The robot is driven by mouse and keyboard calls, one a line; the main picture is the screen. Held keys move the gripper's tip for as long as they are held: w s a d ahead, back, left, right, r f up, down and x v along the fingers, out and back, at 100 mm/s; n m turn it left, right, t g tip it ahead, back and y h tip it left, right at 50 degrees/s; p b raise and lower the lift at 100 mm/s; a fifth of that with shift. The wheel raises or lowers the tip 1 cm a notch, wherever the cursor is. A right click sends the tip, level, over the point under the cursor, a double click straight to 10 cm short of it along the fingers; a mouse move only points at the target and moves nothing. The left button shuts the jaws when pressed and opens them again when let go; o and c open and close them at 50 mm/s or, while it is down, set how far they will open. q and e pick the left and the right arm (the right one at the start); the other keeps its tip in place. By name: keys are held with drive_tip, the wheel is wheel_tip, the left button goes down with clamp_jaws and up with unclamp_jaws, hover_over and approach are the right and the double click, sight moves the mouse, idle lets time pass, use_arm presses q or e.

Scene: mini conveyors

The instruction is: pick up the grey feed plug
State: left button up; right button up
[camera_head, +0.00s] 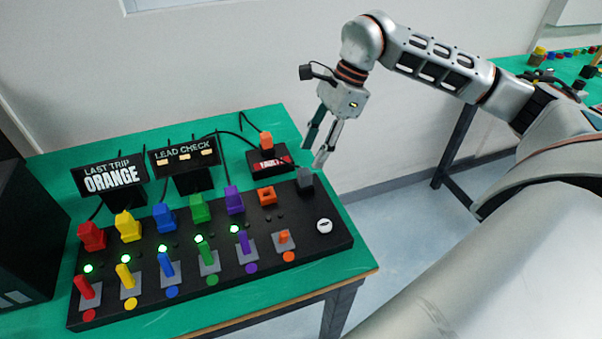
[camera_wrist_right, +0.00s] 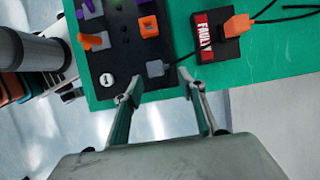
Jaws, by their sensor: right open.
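The grey feed plug (camera_head: 305,180) sits at the back right corner of the black console (camera_head: 330,243). In the right wrist view the grey plug (camera_wrist_right: 155,68) is a small grey block at the console's edge, just ahead of the space between my fingers. A dark cable runs from it. My right gripper (camera_head: 318,148) is open and empty, above and a little behind the plug, fingers pointing down. In the wrist view its fingertips (camera_wrist_right: 157,92) are spread wide and apart from the plug. My left gripper is not in view.
An orange plug (camera_head: 266,140) stands in the block marked FAULTY (camera_head: 257,162), near my right gripper. An orange socket (camera_head: 267,195) is left of the grey plug. Red, yellow, blue, green and purple plugs line the console. Two signs (camera_head: 109,178) (camera_head: 184,158) stand behind.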

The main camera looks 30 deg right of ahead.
sight(306, 171)
drive_tip(key=x, duration=0.7)
drive_tip(key=shift+s+a, duration=0.25)
drive_tip(key=shift+s, duration=0.15)
clamp_jaws()
